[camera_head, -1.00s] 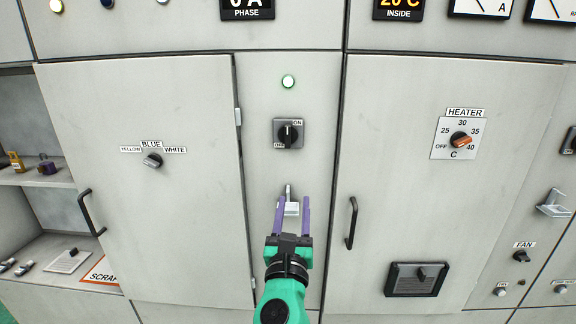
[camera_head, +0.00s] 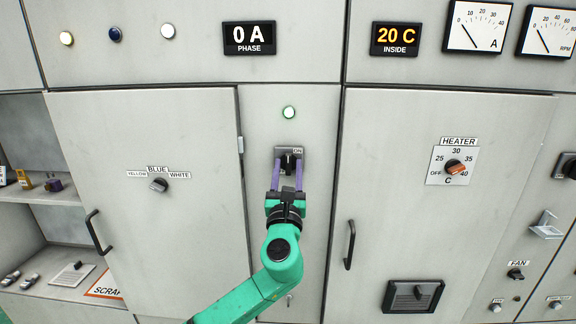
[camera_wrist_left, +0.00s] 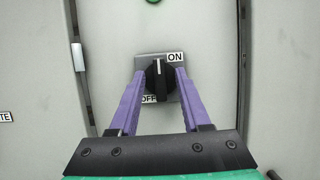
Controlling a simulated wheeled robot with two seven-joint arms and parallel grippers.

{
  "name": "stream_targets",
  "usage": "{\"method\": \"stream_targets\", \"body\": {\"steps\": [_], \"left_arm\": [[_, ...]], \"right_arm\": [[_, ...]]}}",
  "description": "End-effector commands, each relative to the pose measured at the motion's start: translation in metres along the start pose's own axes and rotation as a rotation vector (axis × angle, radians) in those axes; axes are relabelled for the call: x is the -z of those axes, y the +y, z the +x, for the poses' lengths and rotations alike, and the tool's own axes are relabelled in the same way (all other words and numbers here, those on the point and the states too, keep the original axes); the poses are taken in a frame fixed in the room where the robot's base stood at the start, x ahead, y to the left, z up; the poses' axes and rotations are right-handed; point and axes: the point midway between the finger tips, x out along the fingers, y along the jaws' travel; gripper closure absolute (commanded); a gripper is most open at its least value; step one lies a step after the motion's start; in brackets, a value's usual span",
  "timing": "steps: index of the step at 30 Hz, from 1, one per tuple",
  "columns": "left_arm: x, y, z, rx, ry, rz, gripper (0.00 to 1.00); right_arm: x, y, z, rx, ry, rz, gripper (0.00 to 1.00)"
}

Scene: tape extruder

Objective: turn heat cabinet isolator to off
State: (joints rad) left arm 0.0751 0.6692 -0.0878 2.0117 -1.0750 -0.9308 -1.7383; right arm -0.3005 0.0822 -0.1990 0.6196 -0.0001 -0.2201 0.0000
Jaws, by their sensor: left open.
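The isolator is a black rotary knob (camera_wrist_left: 160,77) on a grey plate (camera_wrist_left: 143,66) with ON and OFF labels; its white mark points up. In the head view, the knob (camera_head: 289,160) sits below a lit green-rimmed lamp (camera_head: 289,112) on the narrow middle panel. My left gripper (camera_head: 286,172) has its purple fingers open, one on each side of the knob. In the left wrist view, the fingers (camera_wrist_left: 157,85) straddle the knob; I cannot tell whether they touch it. The OFF label is partly hidden by the left finger. My right gripper is not in view.
Cabinet doors with black handles flank the panel, the left handle (camera_head: 97,232) and the right handle (camera_head: 350,245). A heater dial (camera_head: 455,167) is on the right door and a colour selector (camera_head: 159,185) on the left. Open shelves (camera_head: 40,197) are at far left. The phase display (camera_head: 249,38) reads 0 A.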

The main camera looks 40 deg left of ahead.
Motion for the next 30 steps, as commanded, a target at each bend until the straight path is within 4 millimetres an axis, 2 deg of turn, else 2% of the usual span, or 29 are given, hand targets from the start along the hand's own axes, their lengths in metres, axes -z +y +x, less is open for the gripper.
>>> {"method": "stream_targets", "body": {"steps": [3,4,7,8,20,30], "left_arm": [[0.001,0.000,-0.001,0.000,0.000,0.000,0.53],[0.001,0.000,-0.001,0.000,0.000,0.000,0.56],[0.001,0.000,-0.001,0.000,0.000,0.000,0.95],[0.001,0.000,-0.001,0.000,0.000,0.000,1.00],[0.002,0.000,-0.001,-0.013,0.001,-0.031,1.00],[0.003,-0.001,-0.002,-0.087,0.002,-0.211,1.00]], "right_arm": [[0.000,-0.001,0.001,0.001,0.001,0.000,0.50],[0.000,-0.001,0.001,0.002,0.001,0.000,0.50],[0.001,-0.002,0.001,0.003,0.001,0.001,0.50],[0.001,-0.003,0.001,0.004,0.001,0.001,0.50],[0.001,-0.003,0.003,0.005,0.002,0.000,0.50],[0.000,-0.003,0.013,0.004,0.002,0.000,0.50]]}}
